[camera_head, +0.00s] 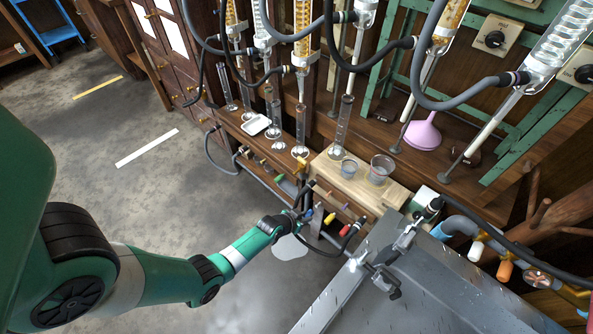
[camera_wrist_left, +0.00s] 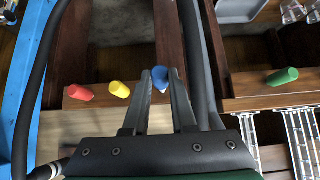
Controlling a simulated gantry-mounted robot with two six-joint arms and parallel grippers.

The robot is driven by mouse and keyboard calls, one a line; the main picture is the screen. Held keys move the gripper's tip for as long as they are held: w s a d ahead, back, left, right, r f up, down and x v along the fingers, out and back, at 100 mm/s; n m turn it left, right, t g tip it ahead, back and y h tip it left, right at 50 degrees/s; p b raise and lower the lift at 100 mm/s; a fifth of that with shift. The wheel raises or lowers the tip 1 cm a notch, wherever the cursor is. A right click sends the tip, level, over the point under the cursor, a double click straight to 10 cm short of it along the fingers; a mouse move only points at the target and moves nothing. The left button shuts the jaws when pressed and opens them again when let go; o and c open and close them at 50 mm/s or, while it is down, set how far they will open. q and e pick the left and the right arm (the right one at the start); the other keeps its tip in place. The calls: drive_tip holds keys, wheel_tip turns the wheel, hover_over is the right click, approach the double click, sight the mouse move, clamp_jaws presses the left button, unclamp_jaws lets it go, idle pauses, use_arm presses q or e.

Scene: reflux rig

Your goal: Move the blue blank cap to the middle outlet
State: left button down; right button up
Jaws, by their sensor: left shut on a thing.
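My left gripper (camera_head: 313,221) reaches in from the left to the front of the wooden bench. In the left wrist view its two fingers (camera_wrist_left: 162,88) are closed around the blue blank cap (camera_wrist_left: 160,76), whose rounded top shows between the fingertips. The cap is close to the front wooden rail (camera_wrist_left: 105,103); I cannot tell whether it is touching it. A red cap (camera_wrist_left: 80,92) and a yellow cap (camera_wrist_left: 120,89) stick out of the rail to the left, and a green cap (camera_wrist_left: 283,76) to the right. I cannot tell which outlet is the middle one.
A dark hose (camera_wrist_left: 207,60) runs close beside the fingers. A pale wooden block (camera_head: 350,181) with beakers and glass cylinders stand behind on the bench. A grey metal sink (camera_head: 435,290) with a clamp (camera_head: 385,278) lies to the right. The floor at left is clear.

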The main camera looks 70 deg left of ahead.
use_arm(q)
drive_tip(key=shift+s+d+p, duration=0.25)
drive_tip(key=shift+s+d, duration=0.05)
drive_tip(key=shift+s, duration=0.2)
drive_tip(key=shift+s+d+p, duration=0.25)
drive_tip(key=shift+s, duration=0.2)
